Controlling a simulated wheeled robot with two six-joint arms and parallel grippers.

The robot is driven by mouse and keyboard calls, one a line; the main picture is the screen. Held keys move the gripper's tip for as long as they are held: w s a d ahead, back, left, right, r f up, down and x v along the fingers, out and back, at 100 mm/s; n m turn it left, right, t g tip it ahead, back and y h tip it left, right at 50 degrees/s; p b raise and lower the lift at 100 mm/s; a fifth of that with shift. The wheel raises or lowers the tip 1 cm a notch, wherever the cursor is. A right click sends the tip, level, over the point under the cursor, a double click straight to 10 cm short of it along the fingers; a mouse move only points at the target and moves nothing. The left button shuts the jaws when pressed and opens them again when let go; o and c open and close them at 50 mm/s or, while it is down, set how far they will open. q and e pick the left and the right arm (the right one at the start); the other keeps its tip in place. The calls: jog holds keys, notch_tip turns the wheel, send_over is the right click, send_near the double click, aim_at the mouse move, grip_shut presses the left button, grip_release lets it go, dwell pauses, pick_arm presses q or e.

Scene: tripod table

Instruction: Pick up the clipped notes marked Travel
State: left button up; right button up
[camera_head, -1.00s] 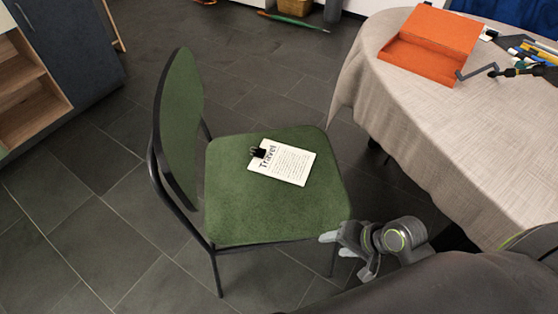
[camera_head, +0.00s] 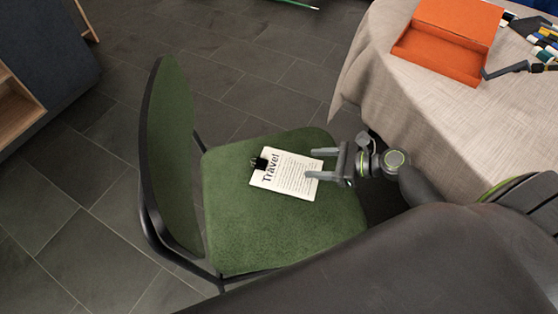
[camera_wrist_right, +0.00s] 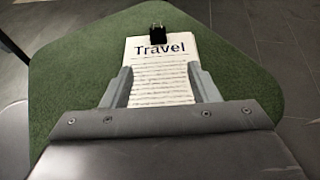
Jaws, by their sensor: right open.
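The clipped notes (camera_head: 284,174) are a white sheet stack headed "Travel" with a black binder clip (camera_head: 260,163) at one end. They lie flat on the green seat of a chair (camera_head: 235,235). My right gripper (camera_head: 309,163) is open at the notes' right end, opposite the clip. In the right wrist view the notes (camera_wrist_right: 160,75) lie between the two open fingers of my right gripper (camera_wrist_right: 160,82), with the clip (camera_wrist_right: 157,34) at the far end. I cannot tell the exact height of the fingers above the paper. My left gripper is not in view.
The chair's backrest (camera_head: 172,150) rises at the left of the seat. A cloth-covered table (camera_head: 400,85) stands at the right, with an open orange box (camera_head: 440,58) and several small items on it. The tiled floor (camera_head: 90,200) at the left is clear.

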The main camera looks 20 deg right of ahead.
jog(key=b, duration=0.2)
send_near(258, 162)
jog(key=shift+w+a+f, duration=0.55)
jog(key=shift+w+f, duration=0.15)
jog(key=x, duration=0.1)
jog(key=b+x, duration=0.1)
jog(key=x, duration=0.1)
jog(key=b+x, duration=0.1)
jog(key=x, duration=0.1)
jog(key=shift+w+a+r, duration=0.1)
jog(key=shift+a+r, duration=0.05)
jog(key=shift+a, duration=0.15)
jog(key=shift+w+a, duration=0.3)
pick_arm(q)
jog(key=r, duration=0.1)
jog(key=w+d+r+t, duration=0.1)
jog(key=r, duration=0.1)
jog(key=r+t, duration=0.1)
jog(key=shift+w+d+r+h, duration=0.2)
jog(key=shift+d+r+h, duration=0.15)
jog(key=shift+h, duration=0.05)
pick_arm(e)
jog(key=c, duration=1.1)
